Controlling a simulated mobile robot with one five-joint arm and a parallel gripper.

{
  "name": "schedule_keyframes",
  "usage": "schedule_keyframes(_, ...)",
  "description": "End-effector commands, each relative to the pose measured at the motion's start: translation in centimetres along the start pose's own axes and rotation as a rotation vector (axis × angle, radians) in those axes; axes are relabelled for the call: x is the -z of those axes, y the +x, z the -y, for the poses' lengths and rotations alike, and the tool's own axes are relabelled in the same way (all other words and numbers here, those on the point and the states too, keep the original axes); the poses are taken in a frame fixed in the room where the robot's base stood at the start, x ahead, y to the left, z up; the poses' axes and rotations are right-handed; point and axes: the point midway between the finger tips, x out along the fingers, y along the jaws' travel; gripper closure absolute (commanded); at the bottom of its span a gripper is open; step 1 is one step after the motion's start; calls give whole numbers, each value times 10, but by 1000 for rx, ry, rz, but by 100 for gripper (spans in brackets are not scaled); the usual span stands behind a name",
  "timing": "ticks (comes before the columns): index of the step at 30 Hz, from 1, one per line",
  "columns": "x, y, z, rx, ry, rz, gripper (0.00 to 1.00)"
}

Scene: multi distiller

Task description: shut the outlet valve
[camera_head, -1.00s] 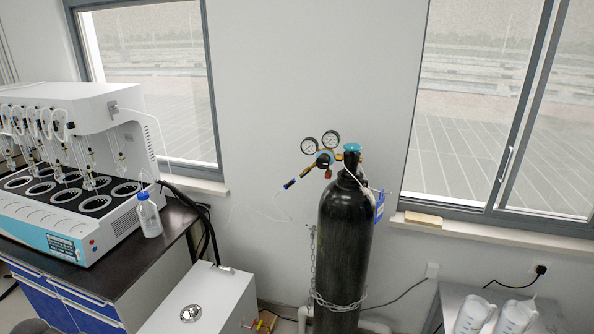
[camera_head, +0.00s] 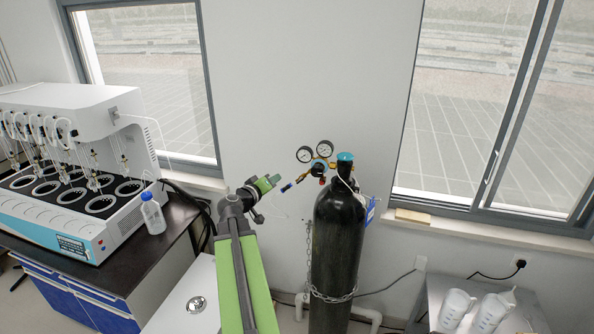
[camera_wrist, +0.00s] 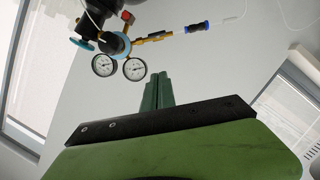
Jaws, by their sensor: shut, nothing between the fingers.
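The black gas cylinder (camera_head: 338,250) stands upright with a two-gauge regulator (camera_head: 322,165) at its top. The regulator's outlet branch reaches down-left to a blue fitting (camera_head: 288,187) with a thin clear tube; I cannot clearly tell which part is the outlet valve. In the wrist view the regulator (camera_wrist: 122,44) appears upside down at upper left. The brass outlet stem (camera_wrist: 153,37) and blue fitting (camera_wrist: 197,26) lie to its right. My gripper (camera_head: 274,179) is left of the outlet and apart from it. Its green fingers (camera_wrist: 157,92) are shut and empty.
A white distiller (camera_head: 70,170) and a plastic bottle (camera_head: 152,213) stand on the dark bench at left. A chain (camera_head: 333,296) goes around the cylinder. White jugs (camera_head: 475,308) stand on a metal table at right.

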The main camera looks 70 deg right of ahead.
Motion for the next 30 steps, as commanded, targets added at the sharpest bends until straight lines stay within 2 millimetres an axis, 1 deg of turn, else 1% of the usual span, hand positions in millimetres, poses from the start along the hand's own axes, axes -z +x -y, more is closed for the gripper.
schedule_keyframes(1,0,3,-6,-9,-2,-4,100)
schedule_keyframes(2,0,4,-7,-12,-3,-6,100)
schedule_keyframes(5,-1,6,-6,-12,-4,-6,100)
schedule_keyframes(8,-1,15,-5,-12,-4,-5,100)
schedule_keyframes(11,-1,33,-4,-12,-3,-3,100)
schedule_keyframes(21,-1,108,-5,-12,-3,-3,100)
schedule_keyframes(24,-24,109,-3,-12,-3,-2,100)
schedule_keyframes(27,-34,112,-4,-11,-3,-3,100)
schedule_keyframes(30,-39,113,-5,-10,-4,-4,100)
